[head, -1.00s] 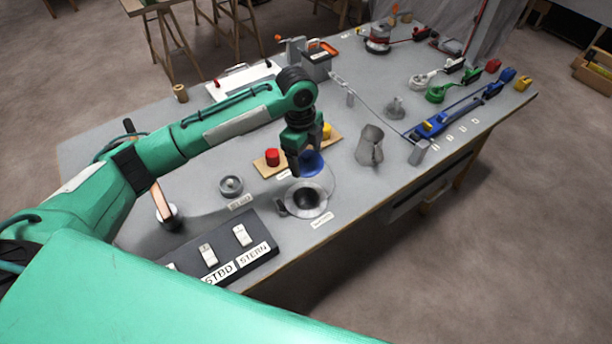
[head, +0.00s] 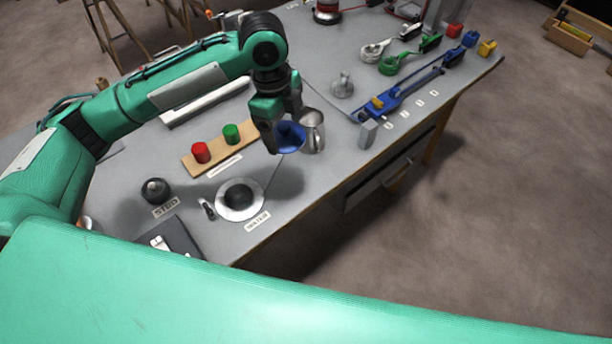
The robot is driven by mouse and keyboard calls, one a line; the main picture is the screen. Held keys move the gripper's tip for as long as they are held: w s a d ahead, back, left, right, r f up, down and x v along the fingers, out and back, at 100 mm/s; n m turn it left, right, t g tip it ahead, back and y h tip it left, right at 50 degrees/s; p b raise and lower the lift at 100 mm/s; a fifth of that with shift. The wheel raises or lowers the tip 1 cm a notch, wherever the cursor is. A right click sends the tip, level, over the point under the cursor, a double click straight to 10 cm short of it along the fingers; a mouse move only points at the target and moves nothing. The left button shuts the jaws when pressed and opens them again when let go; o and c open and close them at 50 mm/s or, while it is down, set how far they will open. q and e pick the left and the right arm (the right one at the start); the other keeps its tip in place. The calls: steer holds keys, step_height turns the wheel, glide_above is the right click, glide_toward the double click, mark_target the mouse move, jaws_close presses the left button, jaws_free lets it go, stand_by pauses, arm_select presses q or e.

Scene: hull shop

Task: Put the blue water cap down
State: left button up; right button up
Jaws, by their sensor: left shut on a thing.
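My left gripper (head: 275,132) is shut on the blue water cap (head: 291,137) and holds it above the bench, to the right of the wooden board (head: 192,164). The cap overlaps the metal jug (head: 316,133) in the picture; I cannot tell whether they touch. The board carries a red cap (head: 201,152) and a green cap (head: 232,134); its far right end is partly behind the gripper. The grey ring fitting (head: 225,208) with a dark open middle lies nearer me, apart from the cap. My right gripper is not in view.
A dark round fitting (head: 156,191) and a dark switch panel (head: 184,238) are at the near left. A blue tool (head: 405,94) and a small grey block (head: 367,134) lie to the right.

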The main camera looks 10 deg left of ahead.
arm_select(q)
steer(key=shift+d+f, duration=0.15)
steer(key=shift+f, duration=0.15)
glide_above(291, 187)
step_height(291, 187, down, 6)
steer(key=shift+s+r+p, duration=0.1)
steer(key=shift+r+p, duration=0.1)
steer(key=shift+p, duration=0.15)
step_height(291, 187, down, 9)
steer(key=shift+f+p, duration=0.2)
steer(key=shift+p, duration=0.3)
step_height(291, 187, down, 4)
steer(key=shift+f, duration=0.2)
steer(key=o, duration=0.9)
steer(key=shift+f, duration=0.1)
steer(key=shift+o, duration=0.2)
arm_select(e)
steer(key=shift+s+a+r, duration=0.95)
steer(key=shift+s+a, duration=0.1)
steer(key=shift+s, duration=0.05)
